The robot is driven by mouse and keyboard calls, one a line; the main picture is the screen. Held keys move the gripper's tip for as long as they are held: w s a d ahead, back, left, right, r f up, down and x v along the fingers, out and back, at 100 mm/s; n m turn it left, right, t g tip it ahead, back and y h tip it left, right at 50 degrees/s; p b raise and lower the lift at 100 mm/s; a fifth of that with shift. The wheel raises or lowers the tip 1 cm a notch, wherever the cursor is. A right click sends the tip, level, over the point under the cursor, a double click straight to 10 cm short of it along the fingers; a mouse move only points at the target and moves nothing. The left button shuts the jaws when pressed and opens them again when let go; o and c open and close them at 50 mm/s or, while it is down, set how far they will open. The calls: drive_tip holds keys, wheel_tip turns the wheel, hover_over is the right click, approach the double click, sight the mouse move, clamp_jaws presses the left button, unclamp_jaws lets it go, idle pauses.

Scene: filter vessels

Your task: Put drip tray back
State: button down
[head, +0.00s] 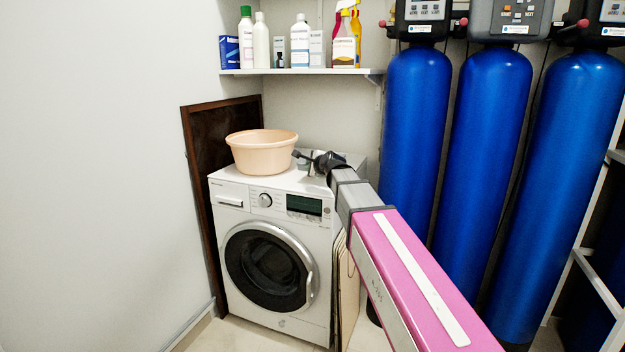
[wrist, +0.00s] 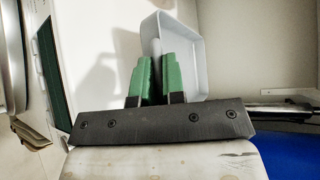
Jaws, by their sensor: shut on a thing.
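The drip tray, a light grey shallow open box with rounded corners (wrist: 188,42), is in the wrist view, just beyond my gripper. My gripper (wrist: 157,62) has green fingers shut on the tray's near edge, which shows between them. In the head view my gripper (head: 302,156) is dark and small, at the top of the washing machine (head: 235,222), just right of the peach basin. Whether the tray touches the machine top cannot be told.
The peach basin (head: 262,152) stands on the machine's top. Tall blue filter vessels (head: 412,130) stand close to the right of my arm. A shelf (head: 300,72) with bottles hangs above the machine. A dark brown panel (head: 217,140) leans on the wall behind it.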

drive_tip(key=shift+f, duration=2.75)
drive_tip(key=c, duration=1.2)
unclamp_jaws()
drive_tip(key=shift+s, duration=0.1)
drive_tip(key=v, duration=1.2)
drive_tip(key=s+d+f+n+g+h, duration=0.1)
drive_tip(key=s+d+f+n+g, duration=0.25)
drive_tip(key=f, duration=0.65)
drive_tip(key=s+d+f+n+g+h, duration=0.2)
drive_tip(key=s+d+f+n, duration=0.15)
drive_tip(key=f, duration=0.55)
drive_tip(key=s+d+f+n+g+h, duration=0.2)
drive_tip(key=s+d+f+n+g, duration=0.1)
drive_tip(key=s+d+f, duration=0.3)
drive_tip(key=s+d+f+n+g+h, duration=0.1)
drive_tip(key=s+d+f+n+g, duration=0.3)
drive_tip(key=s+f, duration=0.4)
wheel_tip(320, 180, down, 3)
drive_tip(key=shift+s+d+n+h, duration=0.35)
drive_tip(key=shift+d+n+h, duration=0.05)
drive_tip(key=shift+d+n, duration=0.55)
